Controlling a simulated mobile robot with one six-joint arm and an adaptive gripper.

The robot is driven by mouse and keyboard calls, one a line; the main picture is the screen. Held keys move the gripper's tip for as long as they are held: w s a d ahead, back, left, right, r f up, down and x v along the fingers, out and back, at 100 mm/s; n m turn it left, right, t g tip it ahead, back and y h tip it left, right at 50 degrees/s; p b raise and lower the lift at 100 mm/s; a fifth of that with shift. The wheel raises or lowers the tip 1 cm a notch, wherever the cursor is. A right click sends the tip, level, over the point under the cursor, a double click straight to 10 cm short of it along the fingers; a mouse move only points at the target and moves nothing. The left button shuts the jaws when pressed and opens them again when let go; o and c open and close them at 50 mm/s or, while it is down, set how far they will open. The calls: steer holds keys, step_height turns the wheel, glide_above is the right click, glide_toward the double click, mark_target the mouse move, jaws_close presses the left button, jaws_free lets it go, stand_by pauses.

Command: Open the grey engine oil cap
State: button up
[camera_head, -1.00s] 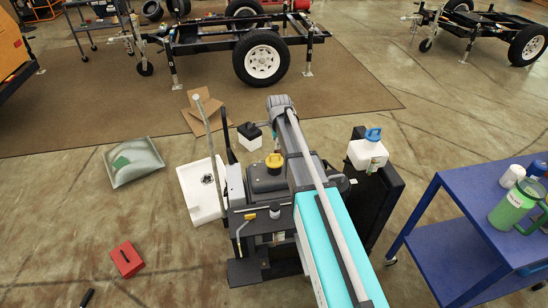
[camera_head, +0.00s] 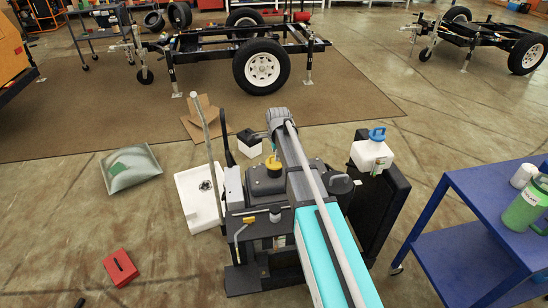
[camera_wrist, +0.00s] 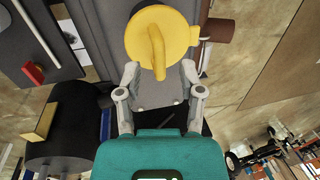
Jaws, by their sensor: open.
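A yellow cap with a raised bar handle (camera_wrist: 160,45) fills the top middle of the wrist view. It also shows on the dark engine (camera_head: 268,185) in the head view, partly hidden by my arm. My gripper (camera_wrist: 160,78) is open, its two grey fingers spread below the yellow cap, with nothing held between them. I cannot tell from these frames whether they touch it. A small grey cap-like piece (camera_head: 275,213) stands on the engine's near side in the head view; I cannot tell if it is the grey engine oil cap.
A white tray (camera_head: 190,200) lies on the left. A blue cart (camera_head: 455,240) with a green bottle stands at the right. A red box (camera_head: 120,268) lies on the floor.

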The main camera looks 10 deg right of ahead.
steer(key=shift+f, duration=0.15)
jaws_close()
steer(key=shift+a, duration=0.25)
stand_by(0.4)
